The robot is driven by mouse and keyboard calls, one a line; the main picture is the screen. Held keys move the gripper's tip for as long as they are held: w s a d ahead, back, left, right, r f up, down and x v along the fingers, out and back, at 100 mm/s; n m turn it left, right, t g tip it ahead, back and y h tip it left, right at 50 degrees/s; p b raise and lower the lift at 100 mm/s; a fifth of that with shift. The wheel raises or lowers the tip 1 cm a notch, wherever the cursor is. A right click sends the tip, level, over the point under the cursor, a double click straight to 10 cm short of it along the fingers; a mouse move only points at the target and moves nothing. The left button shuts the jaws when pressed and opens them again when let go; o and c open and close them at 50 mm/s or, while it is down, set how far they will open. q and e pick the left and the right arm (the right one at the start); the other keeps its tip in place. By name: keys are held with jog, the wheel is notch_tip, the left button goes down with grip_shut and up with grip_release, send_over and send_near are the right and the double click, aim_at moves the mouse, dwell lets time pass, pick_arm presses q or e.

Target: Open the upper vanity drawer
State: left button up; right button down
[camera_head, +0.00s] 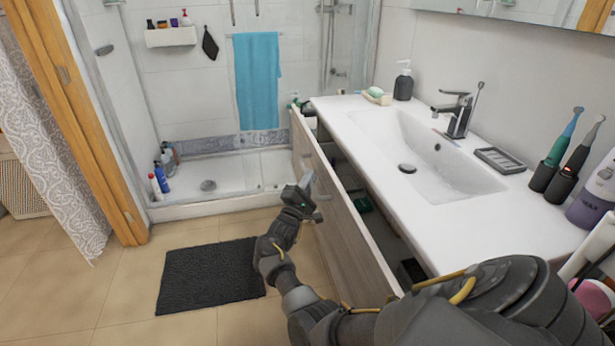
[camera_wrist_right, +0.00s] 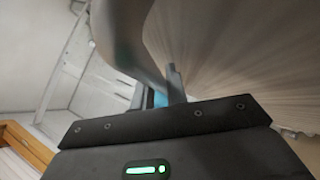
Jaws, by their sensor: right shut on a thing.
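The upper vanity drawer (camera_head: 345,232) stands out from under the white countertop, with a gap that shows its inside and several items in it. Its wood-grain front also fills the right of the right wrist view (camera_wrist_right: 225,45). My right gripper (camera_head: 305,182) is at the outer face of the drawer front and is shut on the drawer handle, a curved grey bar in the right wrist view (camera_wrist_right: 130,40). The fingers hide part of the handle in the head view. My left gripper is not in view.
The countertop with its sink (camera_head: 440,165) carries a soap dispenser (camera_head: 403,82), a faucet (camera_head: 458,115) and electric toothbrushes (camera_head: 562,145). A dark mat (camera_head: 210,277) lies on the tiled floor. The floor left of the drawer is otherwise clear up to the shower.

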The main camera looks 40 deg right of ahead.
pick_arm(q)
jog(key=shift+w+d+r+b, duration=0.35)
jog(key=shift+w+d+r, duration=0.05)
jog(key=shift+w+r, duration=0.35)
pick_arm(e)
jog(key=a, duration=0.1)
jog(key=w+a, duration=0.2)
jog(key=a, duration=0.1)
jog(key=shift+f, duration=0.1)
jog(key=c, duration=1.4)
grip_release()
